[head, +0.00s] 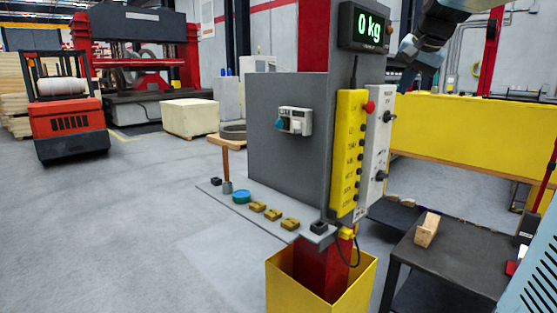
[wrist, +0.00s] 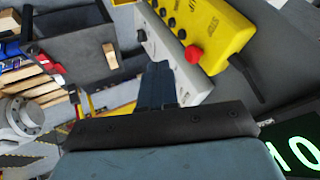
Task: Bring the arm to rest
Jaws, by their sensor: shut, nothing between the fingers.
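My gripper (wrist: 158,82) is shut and empty, its dark fingers together in the middle of the wrist view. In the head view my arm comes in at the upper right, with the gripper (head: 409,80) small and dark beside the display post. A yellow control pendant (head: 348,150) with a red button stands beside a light grey control box (head: 378,140) with black knobs. In the wrist view the pendant (wrist: 215,30) and the grey box (wrist: 180,62) lie beyond the fingertips. I cannot tell whether the fingers touch the box.
A grey panel (head: 285,165) carries a small switch box (head: 294,121) with a teal knob. A dark table (head: 450,255) with a wooden block (head: 427,230) stands at the lower right. Open floor lies left.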

